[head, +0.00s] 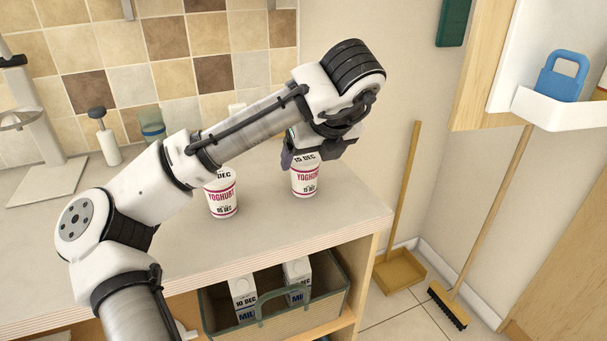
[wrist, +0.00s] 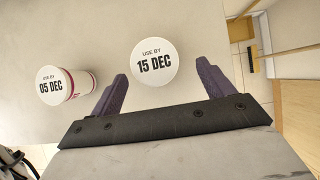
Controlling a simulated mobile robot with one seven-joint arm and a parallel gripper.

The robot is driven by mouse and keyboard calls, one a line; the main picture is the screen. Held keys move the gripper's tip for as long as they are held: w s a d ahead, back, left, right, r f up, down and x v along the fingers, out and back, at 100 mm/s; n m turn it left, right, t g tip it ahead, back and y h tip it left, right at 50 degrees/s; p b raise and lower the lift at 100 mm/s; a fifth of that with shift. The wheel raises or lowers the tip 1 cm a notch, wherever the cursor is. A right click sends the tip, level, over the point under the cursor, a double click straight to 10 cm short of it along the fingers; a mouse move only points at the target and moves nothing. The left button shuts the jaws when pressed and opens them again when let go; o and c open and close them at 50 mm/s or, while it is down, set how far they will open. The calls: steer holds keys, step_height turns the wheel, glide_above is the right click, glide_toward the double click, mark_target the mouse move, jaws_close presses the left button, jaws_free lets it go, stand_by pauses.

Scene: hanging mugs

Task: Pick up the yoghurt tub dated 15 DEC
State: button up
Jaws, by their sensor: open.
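The yoghurt tub dated 15 DEC (head: 305,181) stands upright on the counter near its right end. In the wrist view its white lid (wrist: 154,65) reads "USE BY 15 DEC". My gripper (head: 305,160) is above and partly in front of this tub, hiding some of its top in the head view. In the wrist view my gripper (wrist: 162,75) is open, its purple fingers on either side of the lower edge of the lid, with gaps showing. A second yoghurt tub dated 05 DEC (head: 221,197) stands to the left; its lid also shows in the wrist view (wrist: 50,86).
The counter (head: 275,238) has free room in front of the tubs. A crate (head: 335,306) with milk cartons (head: 243,292) sits on the shelf below. A broom (head: 495,210) and a dustpan (head: 400,270) stand right of the counter. A stand (head: 40,170) is at far left.

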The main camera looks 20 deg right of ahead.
steer(key=shift+a+x, duration=0.15)
steer(key=shift+x, duration=1.55)
steer(key=shift+a+x, duration=0.15)
steer(key=shift+x, duration=1.55)
steer(key=c, duration=1.1)
